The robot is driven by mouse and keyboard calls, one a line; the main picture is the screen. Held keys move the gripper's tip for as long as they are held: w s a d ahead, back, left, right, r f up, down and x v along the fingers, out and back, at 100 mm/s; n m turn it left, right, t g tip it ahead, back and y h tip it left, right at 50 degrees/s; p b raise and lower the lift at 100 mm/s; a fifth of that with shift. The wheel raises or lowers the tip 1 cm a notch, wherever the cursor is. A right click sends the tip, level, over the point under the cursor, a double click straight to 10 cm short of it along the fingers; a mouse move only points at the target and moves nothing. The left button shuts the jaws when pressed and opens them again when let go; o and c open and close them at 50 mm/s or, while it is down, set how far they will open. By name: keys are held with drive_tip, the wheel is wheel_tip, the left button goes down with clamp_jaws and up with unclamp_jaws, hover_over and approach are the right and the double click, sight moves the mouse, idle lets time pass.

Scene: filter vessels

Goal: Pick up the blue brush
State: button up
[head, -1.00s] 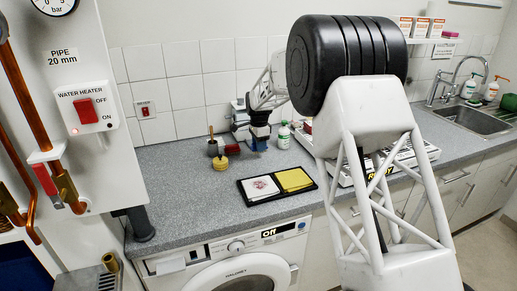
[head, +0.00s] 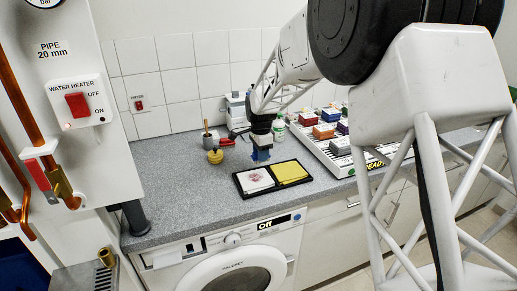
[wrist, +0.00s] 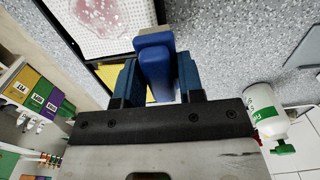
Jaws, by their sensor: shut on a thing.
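My gripper (head: 261,150) hangs over the worktop, just behind the shallow black tray with a white and a yellow side. In the wrist view my gripper (wrist: 158,82) is shut on the blue brush (wrist: 154,58), a rounded blue block between the dark blue fingers. A greyish strip shows at its far end; I cannot see clear bristles. In the head view the brush is small and hard to tell from the blue fingers.
The black tray (head: 238,186) lies near the worktop's front edge. A yellow round pot (head: 215,157), a grey cup (head: 207,139) and a red object (head: 228,142) stand left. A white-green bottle (head: 279,130) and a rack of coloured boxes (head: 346,170) stand right.

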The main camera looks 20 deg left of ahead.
drive_tip(key=shift+s+d+r, duration=0.15)
drive_tip(key=shift+s+d, duration=0.5)
drive_tip(key=shift+s, duration=0.25)
drive_tip(key=o, duration=0.4)
drive_tip(key=shift+c, duration=1.4)
drive_tip(key=s+a+r, duration=0.2)
drive_tip(key=s+r, duration=0.3)
drive_tip(key=s, duration=0.3)
drive_tip(key=shift+a+r, duration=0.2)
drive_tip(key=shift+a, duration=0.2)
